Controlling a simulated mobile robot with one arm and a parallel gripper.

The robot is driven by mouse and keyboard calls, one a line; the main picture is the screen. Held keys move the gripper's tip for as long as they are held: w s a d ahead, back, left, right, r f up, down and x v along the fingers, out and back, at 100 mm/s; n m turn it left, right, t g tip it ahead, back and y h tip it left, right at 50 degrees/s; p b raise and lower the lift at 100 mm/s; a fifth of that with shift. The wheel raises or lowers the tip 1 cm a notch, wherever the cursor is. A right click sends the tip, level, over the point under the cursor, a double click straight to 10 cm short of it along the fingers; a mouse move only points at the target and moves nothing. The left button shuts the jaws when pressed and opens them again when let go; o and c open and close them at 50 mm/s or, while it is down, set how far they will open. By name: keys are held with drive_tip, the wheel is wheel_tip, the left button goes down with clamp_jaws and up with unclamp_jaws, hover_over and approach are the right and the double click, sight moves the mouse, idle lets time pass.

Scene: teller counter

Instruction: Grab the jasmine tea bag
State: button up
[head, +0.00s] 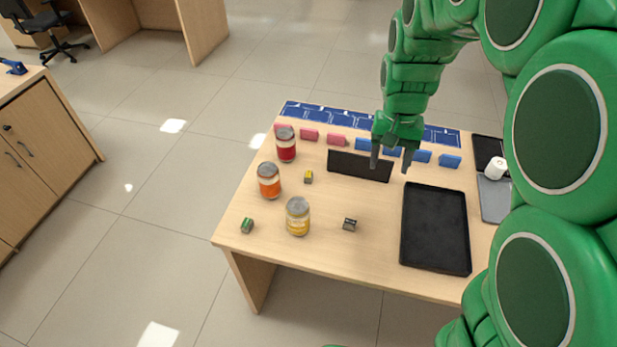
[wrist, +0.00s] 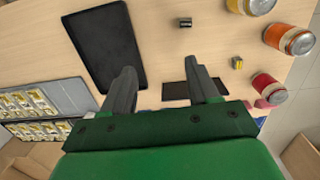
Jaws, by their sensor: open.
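Three small packets lie on the table: a green one (head: 247,225) at the front left, a yellow one (head: 308,176) between the jars, and a black one (head: 350,224) near the middle front. I cannot read their labels, so I cannot tell which is jasmine tea. In the wrist view the black packet (wrist: 185,22) and the yellow packet (wrist: 237,62) show; the green one does not. My gripper (head: 390,167) is open and empty above the back of the table, by the black upright panel (head: 350,167). Its fingers point down, apart from every packet.
A black tray (head: 435,232) lies at the right. Pink blocks (head: 309,134) and blue blocks (head: 449,160) line the back. A white roll (head: 495,168) sits at the far right.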

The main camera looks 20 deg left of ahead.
drive_tip(key=w+a+f, duration=0.8)
drive_tip(key=w+a, duration=0.1)
drive_tip(key=a, duration=0.1)
hover_over(308, 174)
drive_tip(key=shift+n+t, duration=0.4)
drive_tip(key=f, duration=1)
drive_tip(key=shift+w+d, duration=0.2)
drive_tip(key=shift+d, duration=0.1)
drive_tip(key=shift+a+f, duration=0.2)
drive_tip(key=shift+f, duration=0.2)
drive_tip(key=shift+s+f, duration=0.2)
drive_tip(key=shift+f, duration=3.45)
clamp_jaws()
